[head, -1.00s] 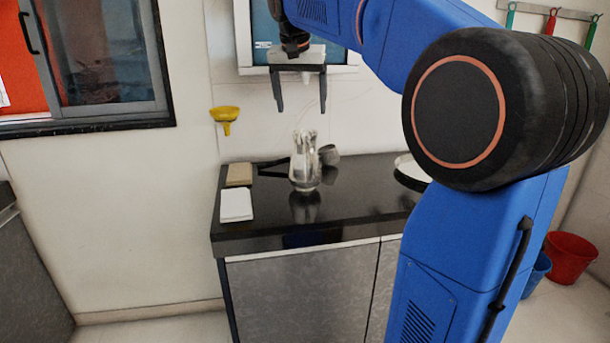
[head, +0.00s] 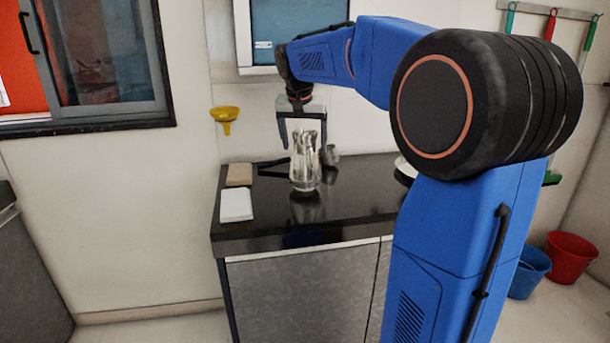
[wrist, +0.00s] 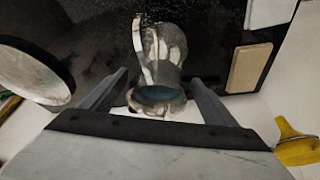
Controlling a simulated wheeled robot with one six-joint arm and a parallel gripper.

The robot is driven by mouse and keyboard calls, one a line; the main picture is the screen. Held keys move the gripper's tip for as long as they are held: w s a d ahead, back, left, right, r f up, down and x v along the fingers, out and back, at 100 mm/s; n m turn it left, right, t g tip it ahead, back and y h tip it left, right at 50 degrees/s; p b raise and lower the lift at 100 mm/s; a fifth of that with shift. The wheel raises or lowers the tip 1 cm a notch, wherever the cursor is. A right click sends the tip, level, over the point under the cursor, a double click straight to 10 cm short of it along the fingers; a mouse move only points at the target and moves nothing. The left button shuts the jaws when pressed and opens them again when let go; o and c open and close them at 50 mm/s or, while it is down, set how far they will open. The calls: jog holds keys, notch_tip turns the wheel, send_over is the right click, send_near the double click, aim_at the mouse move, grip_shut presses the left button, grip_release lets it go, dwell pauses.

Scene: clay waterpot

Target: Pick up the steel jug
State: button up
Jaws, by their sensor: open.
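The steel jug (head: 304,163) stands upright on the black counter in the head view, shiny, with a handle. My gripper (head: 304,143) is open and points down at the jug's upper part, one finger at each side of it in the picture. In the wrist view the jug (wrist: 160,62) shows between the two fingers of my gripper (wrist: 157,80), with its mouth nearest me. I cannot tell whether the fingers touch it. The jug's far side is hidden.
The black counter (head: 270,218) holds a white pad (head: 236,205) and a tan block (head: 239,174) at left. A small grey pot (head: 329,155) lies close behind the jug. A white plate (wrist: 34,72) is at the other side. A yellow funnel (head: 225,118) hangs on the wall.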

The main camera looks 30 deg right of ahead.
jog(key=shift+x, duration=1.3)
jog(key=shift+c, duration=0.7)
jog(key=c, duration=1.8)
jog(key=shift+r, duration=0.1)
jog(key=shift+c, duration=0.3)
